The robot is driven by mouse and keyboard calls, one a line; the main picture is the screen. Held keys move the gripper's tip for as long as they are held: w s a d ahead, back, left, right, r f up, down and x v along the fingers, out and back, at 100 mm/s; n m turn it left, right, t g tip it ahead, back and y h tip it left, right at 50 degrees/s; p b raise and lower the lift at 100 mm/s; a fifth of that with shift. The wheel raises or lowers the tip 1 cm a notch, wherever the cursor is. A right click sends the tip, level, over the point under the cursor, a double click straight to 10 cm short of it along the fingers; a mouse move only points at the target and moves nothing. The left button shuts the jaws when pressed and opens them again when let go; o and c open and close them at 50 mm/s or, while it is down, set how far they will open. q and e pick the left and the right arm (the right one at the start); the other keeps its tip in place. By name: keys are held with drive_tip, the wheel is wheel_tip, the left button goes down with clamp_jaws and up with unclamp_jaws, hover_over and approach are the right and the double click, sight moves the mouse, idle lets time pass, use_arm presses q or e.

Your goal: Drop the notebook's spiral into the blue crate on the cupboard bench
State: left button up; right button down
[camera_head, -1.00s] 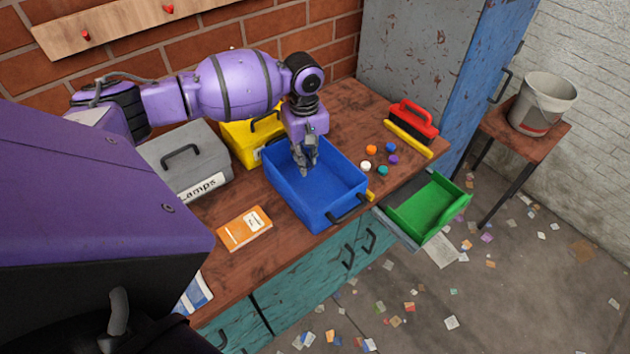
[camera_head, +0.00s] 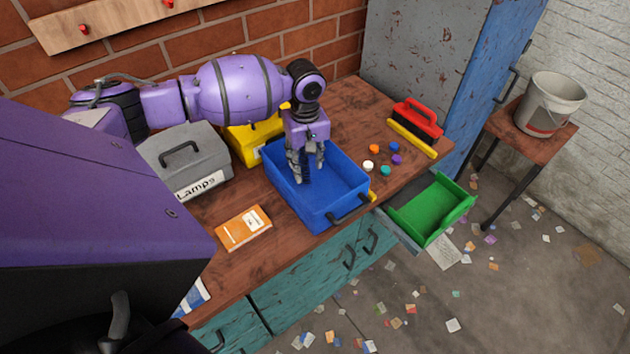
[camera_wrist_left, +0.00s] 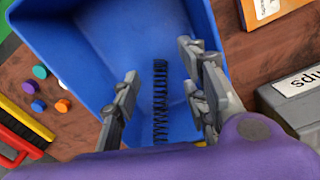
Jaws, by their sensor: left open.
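The blue crate (camera_head: 340,190) stands on the cupboard bench (camera_head: 262,278), and its inside fills the middle of the left wrist view (camera_wrist_left: 90,50). My left gripper (camera_head: 308,172) points down into the crate with its fingers spread open. The notebook's spiral (camera_wrist_left: 160,100), a black coil, shows between the open fingers in the left wrist view, against the crate's blue inside. In the head view it is a dark strip (camera_head: 304,173) by the fingers. I cannot tell if it rests on the crate floor. My right gripper is not in view.
An orange notebook (camera_head: 243,228) lies in front of a grey box labelled "Lamps" (camera_head: 205,178). A yellow box (camera_head: 240,150) stands behind the crate. Small coloured discs (camera_head: 374,149) and a red brush (camera_head: 420,120) lie to its right.

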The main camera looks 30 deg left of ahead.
use_arm(q)
wheel_tip(320, 180, up, 12)
idle(0.4)
drive_tip(key=shift+f, duration=0.1)
